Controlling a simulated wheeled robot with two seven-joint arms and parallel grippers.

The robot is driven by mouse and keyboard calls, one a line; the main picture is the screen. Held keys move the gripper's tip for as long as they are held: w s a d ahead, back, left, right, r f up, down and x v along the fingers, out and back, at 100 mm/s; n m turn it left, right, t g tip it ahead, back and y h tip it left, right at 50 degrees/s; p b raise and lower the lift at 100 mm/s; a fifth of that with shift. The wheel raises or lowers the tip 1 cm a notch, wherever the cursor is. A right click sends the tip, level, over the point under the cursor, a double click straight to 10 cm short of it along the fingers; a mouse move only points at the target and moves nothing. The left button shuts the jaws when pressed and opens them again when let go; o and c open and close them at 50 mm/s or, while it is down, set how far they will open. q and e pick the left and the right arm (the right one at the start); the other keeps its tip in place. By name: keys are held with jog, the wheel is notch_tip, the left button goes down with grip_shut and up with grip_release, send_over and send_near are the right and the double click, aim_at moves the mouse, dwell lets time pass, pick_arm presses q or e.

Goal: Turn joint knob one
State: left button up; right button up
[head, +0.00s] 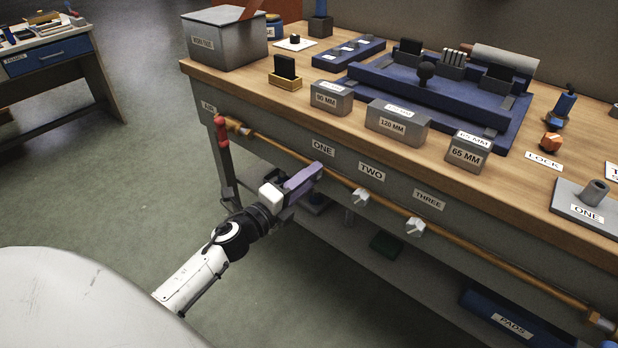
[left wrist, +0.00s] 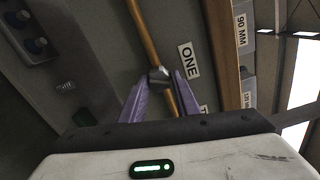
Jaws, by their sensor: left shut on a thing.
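Joint knob one (left wrist: 158,76) is a small pale metal knob on the copper pipe, beside the ONE label (left wrist: 189,61) in the left wrist view. My left gripper (left wrist: 160,82) has its purple fingers on either side of this knob and is shut on it. In the head view my left gripper (head: 316,171) reaches the pipe just below the ONE label (head: 322,147), and its fingers hide the knob. My right gripper is in neither view.
The copper pipe (head: 272,149) runs along the bench front (head: 250,123). Knob two (head: 361,196) and knob three (head: 415,226) sit farther right on it. A red-handled lever (head: 222,132) stands left of my arm. Blocks and a blue fixture crowd the benchtop.

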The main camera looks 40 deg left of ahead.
pick_arm(q)
jog(key=o, duration=1.1)
jog(key=shift+c, duration=0.2)
jog(key=s, duration=1)
jog(key=shift+s+a, duration=0.15)
jog(key=shift+a, duration=0.25)
